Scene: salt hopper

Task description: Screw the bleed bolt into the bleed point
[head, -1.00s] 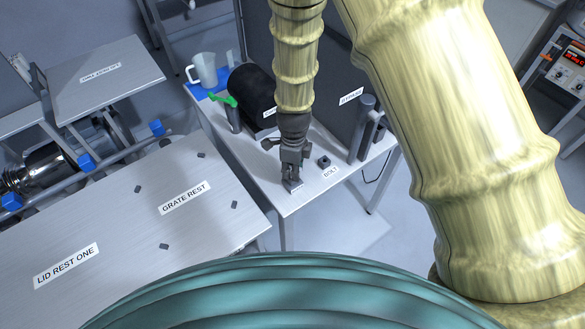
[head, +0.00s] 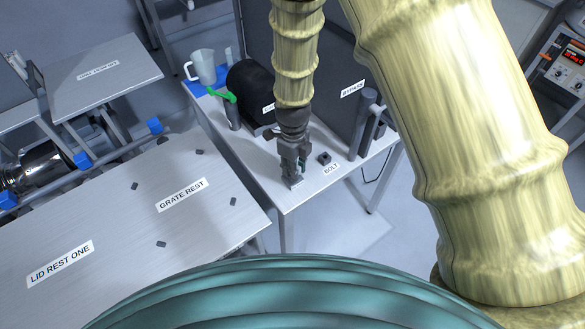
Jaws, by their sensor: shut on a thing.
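My gripper (head: 295,176) points down at the near corner of the small white table, left of the white BOLT label (head: 332,168). Its fingers are shut on a small part, which I take to be the bleed bolt; the fingers mostly hide it. A small grey piece shows at the fingertips, low over or touching the table top. I cannot make out the bleed point; the gripper may cover it. A small dark square block (head: 324,158) stands beside the BOLT label, right of the gripper and apart from it.
A grey post (head: 362,118) stands right. The GRATE REST surface (head: 150,215) lies left.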

